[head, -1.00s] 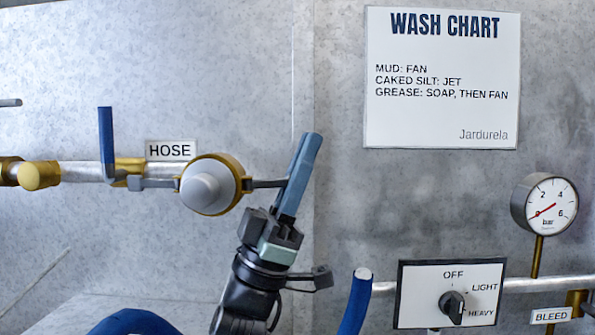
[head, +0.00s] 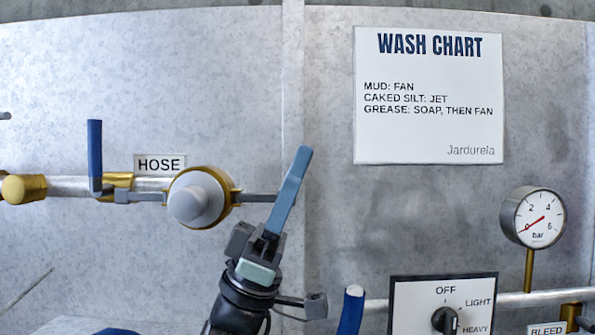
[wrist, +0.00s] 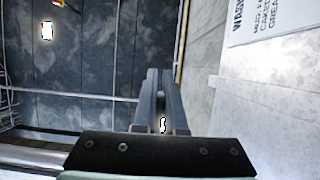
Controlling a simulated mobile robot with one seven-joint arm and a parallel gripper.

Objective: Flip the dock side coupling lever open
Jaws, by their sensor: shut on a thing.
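The pale blue lever (head: 289,190) stands right of the brass coupling (head: 234,190) with the grey knob-like front (head: 196,198). It leans up to the right, and a thin grey arm joins it to the coupling. My gripper (head: 263,243) is shut on the lever's lower part, from below; the jaws hide its lower end. In the wrist view, grey bars (wrist: 160,95) rise from my gripper's dark body; I cannot tell lever from fingers there. A darker blue lever (head: 95,156) stands upright on the pipe to the left, apart from my gripper.
A HOSE label (head: 160,163) is on the wall above the pipe. At the lower right are a selector panel (head: 405,315), a pressure gauge (head: 533,217) and a pipe. A blue-handled part (head: 351,309) stands near my wrist.

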